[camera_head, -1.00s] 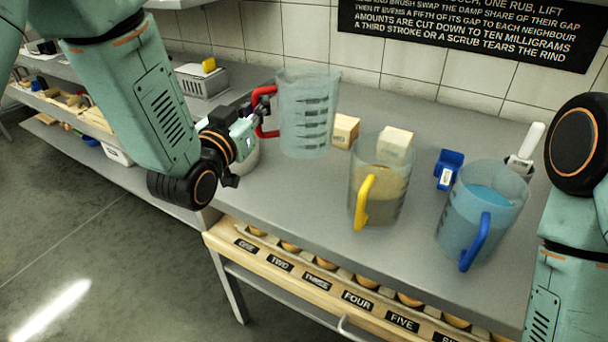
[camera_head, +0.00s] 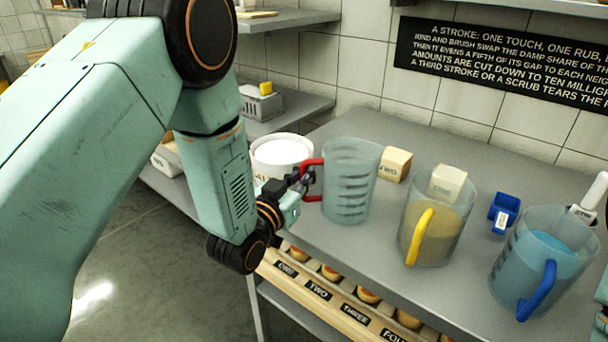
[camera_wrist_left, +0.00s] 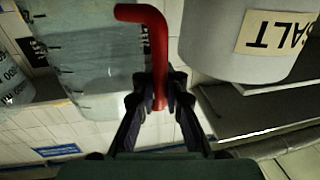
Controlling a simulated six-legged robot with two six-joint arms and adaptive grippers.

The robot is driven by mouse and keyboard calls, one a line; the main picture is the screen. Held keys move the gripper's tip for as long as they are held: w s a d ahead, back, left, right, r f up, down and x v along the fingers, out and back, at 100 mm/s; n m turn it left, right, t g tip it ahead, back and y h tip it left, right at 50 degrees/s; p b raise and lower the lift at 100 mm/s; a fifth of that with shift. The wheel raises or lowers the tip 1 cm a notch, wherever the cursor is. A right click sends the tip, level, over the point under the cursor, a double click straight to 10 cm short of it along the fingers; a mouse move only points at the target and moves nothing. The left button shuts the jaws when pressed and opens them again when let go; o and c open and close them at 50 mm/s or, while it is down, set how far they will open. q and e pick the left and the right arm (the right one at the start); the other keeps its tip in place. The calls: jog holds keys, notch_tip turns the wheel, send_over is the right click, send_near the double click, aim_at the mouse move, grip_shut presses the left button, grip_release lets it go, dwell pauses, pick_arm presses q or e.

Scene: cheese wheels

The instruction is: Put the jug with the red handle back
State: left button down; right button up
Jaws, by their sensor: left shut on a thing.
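The jug with the red handle (camera_head: 348,185) is clear and marked with dark bands; it looks empty. It is upright over the grey worktop, left of the yellow-handled jug; I cannot tell whether its base touches the top. My left gripper (camera_head: 303,184) is shut on its red handle (camera_head: 312,178), on the jug's left side. In the left wrist view the fingers (camera_wrist_left: 160,95) close around the red handle (camera_wrist_left: 157,45), with the jug wall (camera_wrist_left: 95,60) beside it.
A white salt tub (camera_head: 283,152) stands close behind the gripper, and shows in the wrist view (camera_wrist_left: 225,40). A yellow-handled jug (camera_head: 450,235), a blue-handled jug (camera_head: 535,270), pale blocks (camera_head: 395,163) and a blue holder (camera_head: 503,212) stand to the right. The worktop's front edge is near.

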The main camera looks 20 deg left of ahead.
pick_arm(q)
jog(key=c, duration=1.8)
grip_release()
jog(key=shift+w+d+f, duration=0.15)
jog(key=shift+w+d, duration=0.2)
jog(key=shift+d, duration=0.3)
jog(key=o, duration=0.4)
jog(key=shift+s+a+r, duration=0.2)
jog(key=shift+s+a, duration=0.35)
jog(key=shift+a, duration=0.2)
jog(key=shift+w+d+f, duration=0.1)
jog(key=shift+w+d, duration=0.3)
jog(key=shift+d, duration=0.1)
jog(key=s+a, duration=0.2)
jog(key=s, duration=0.9)
jog(key=s+f+g+y, duration=0.1)
jog(key=s+f+g, duration=0.35)
jog(key=f, duration=0.45)
jog(key=s+f+g, duration=0.4)
jog(key=s+f, duration=0.1)
jog(key=f, duration=0.4)
jog(key=s+a+f+n+g+y, duration=0.1)
jog(key=s+f+g, duration=0.3)
jog(key=s, duration=0.6)
jog(key=s+a+f+n+g+y, duration=0.1)
jog(key=s+f+g, duration=0.4)
jog(key=s, duration=0.5)
jog(key=shift+s+a+f+n, duration=0.3)
jog(key=shift+s+f, duration=0.05)
jog(key=shift+f, duration=0.1)
